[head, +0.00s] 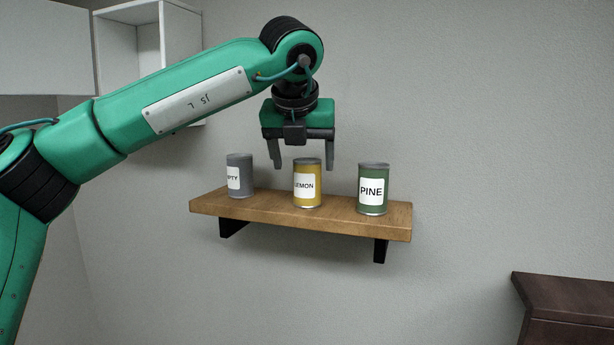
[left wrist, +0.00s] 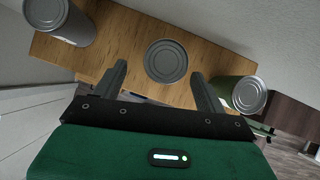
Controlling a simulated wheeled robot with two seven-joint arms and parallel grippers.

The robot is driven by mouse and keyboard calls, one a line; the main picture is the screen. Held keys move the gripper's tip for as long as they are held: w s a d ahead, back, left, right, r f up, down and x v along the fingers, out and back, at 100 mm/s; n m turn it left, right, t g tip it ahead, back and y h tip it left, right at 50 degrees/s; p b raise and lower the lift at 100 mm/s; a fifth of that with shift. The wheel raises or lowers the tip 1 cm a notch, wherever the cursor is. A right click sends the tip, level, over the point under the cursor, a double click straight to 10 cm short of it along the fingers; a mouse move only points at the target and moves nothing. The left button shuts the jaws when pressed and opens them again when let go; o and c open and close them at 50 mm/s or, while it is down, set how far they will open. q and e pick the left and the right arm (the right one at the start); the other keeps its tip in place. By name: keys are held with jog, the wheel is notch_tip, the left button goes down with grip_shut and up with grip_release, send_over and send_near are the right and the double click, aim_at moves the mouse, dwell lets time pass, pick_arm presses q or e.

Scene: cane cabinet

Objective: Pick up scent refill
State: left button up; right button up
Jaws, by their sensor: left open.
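Three cans stand upright on a wooden wall shelf (head: 259,204): a grey can (head: 239,177) at the left with a label partly reading "PTY", a yellow can (head: 308,195) in the middle with "LEMON" partly turned away, and a green can (head: 372,204) labelled "PINE" at the right. My left gripper (head: 303,163) is open and empty, pointing down above the lemon can. In the left wrist view the middle can's lid (left wrist: 166,61) lies ahead of and between the two fingertips (left wrist: 159,72); no contact shows. My right gripper is out of view.
The grey can (left wrist: 62,18) and green can (left wrist: 241,90) stand close on either side of the middle can. A white open cabinet (head: 130,45) hangs at upper left. A dark brown piece of furniture (head: 575,300) is at lower right.

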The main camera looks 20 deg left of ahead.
aim_at(307, 178)
pick_arm(q)
jog(key=shift+w+f+p, duration=0.15)
jog(key=shift+f+p, duration=0.05)
jog(key=shift+p, duration=0.15)
jog(key=p+x, duration=0.3)
jog(key=shift+w+d+f, duration=0.1)
jog(key=shift+w+f, duration=0.1)
jog(key=shift+f, duration=0.15)
jog(key=shift+w+f, duration=0.25)
jog(key=shift+f, duration=0.25)
jog(key=shift+s, duration=0.1)
jog(key=shift+c, duration=0.8)
jog(key=c, duration=1)
jog(key=shift+r, duration=0.1)
